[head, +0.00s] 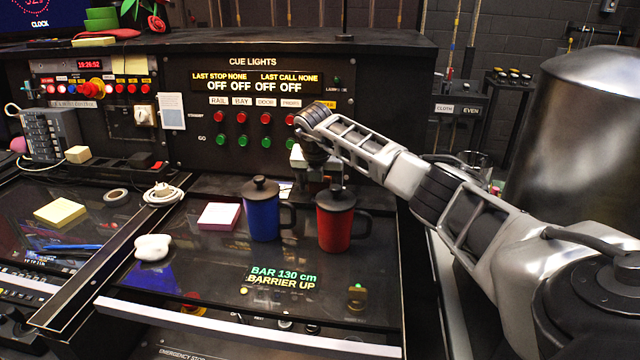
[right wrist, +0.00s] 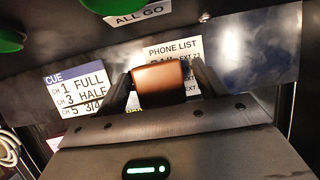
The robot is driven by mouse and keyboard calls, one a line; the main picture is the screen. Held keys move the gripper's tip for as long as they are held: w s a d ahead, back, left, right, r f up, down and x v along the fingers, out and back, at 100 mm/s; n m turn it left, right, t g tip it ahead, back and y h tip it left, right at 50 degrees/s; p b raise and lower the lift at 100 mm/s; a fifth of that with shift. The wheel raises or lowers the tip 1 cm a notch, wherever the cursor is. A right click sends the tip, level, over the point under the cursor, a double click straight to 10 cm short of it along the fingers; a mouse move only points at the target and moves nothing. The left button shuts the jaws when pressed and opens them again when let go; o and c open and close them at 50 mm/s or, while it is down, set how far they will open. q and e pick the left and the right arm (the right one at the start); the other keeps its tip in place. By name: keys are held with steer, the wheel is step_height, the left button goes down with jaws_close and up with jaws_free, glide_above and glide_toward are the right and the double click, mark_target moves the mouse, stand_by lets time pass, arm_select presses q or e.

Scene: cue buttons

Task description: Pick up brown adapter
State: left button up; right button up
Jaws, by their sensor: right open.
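The brown adapter (right wrist: 160,82) shows in the right wrist view as a copper-brown block between the two dark fingers of my right gripper (right wrist: 163,92). The fingers stand apart on either side of it, and I cannot tell whether they touch it. In the head view my right gripper (head: 318,180) points down at the back of the desk, just behind the red mug, below the cue light panel. I cannot make out the adapter in the head view; the gripper and mug cover that spot. My left gripper is not in view.
A red mug (head: 335,222) and a blue mug (head: 262,215), both lidded, stand in front of my right gripper. The cue light panel (head: 250,100) rises close behind it. A pink note pad (head: 218,216) and a white object (head: 152,247) lie to the left.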

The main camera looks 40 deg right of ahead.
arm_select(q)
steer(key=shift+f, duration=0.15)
arm_select(e)
steer(key=c, duration=0.9)
steer(key=shift+c, duration=1.2)
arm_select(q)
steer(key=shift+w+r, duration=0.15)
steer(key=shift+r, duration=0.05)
arm_select(e)
steer(key=shift+r, duration=0.1)
step_height(320, 180, up, 9)
steer(key=shift+r+b, duration=0.15)
steer(key=shift+b, duration=0.3)
steer(key=shift+r, duration=0.3)
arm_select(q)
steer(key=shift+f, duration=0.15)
